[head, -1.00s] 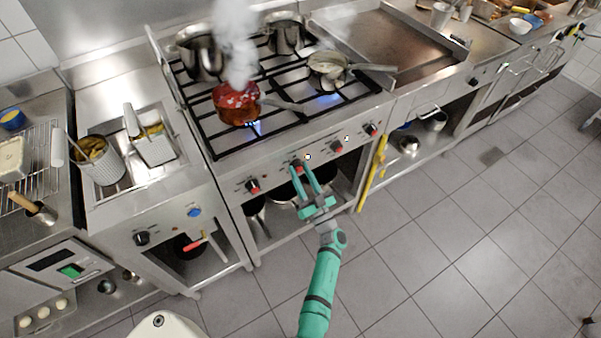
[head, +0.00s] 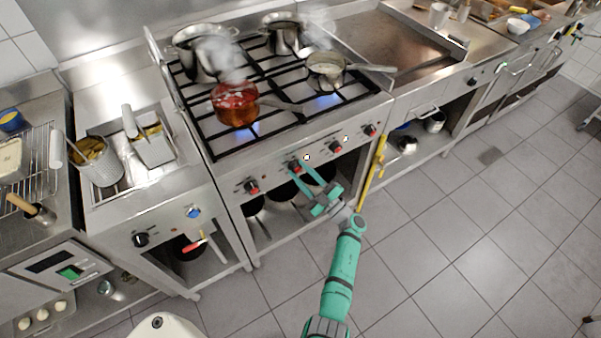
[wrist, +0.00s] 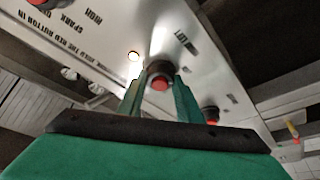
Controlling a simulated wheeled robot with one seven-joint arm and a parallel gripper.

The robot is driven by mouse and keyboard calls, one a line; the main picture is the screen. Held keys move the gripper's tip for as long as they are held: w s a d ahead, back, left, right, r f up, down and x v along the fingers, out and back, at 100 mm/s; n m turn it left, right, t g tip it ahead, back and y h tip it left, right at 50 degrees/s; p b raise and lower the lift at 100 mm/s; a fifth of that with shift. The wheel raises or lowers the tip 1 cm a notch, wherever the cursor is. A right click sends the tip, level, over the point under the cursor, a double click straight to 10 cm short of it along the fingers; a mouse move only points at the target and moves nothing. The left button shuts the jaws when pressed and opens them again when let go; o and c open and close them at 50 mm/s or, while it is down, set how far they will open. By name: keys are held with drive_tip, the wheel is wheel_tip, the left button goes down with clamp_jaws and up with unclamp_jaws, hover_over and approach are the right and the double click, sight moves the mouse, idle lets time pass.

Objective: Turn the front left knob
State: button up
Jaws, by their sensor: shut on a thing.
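The stove's front panel (head: 272,180) carries a row of black knobs with red centres. The leftmost knob (head: 251,187) stands free. My gripper (head: 298,165) is at the second knob from the left (head: 294,167). In the wrist view its two green fingers (wrist: 159,92) are shut on either side of this knob (wrist: 159,82), whose red centre shows between them. Two more knobs, the third (head: 336,148) and the rightmost (head: 370,130), are to the right and untouched. The knob's pointer and exact angle are hard to make out.
A red pot (head: 236,108) stands on the front left burner over a blue flame, its handle pointing right. Steaming pots stand on other burners. A yellow-handled thing (head: 375,165) hangs right of the open shelf. The tiled floor (head: 440,250) in front is clear.

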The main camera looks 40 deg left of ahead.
drive_tip(key=shift+n+g, duration=0.6)
drive_tip(key=shift+n, duration=0.7)
drive_tip(key=o, duration=1)
drive_tip(key=shift+o, duration=0.2)
drive_tip(key=w+v, duration=0.1)
drive_tip(key=v, duration=0.9)
drive_tip(key=shift+s+d, duration=0.45)
drive_tip(key=shift+s, duration=0.05)
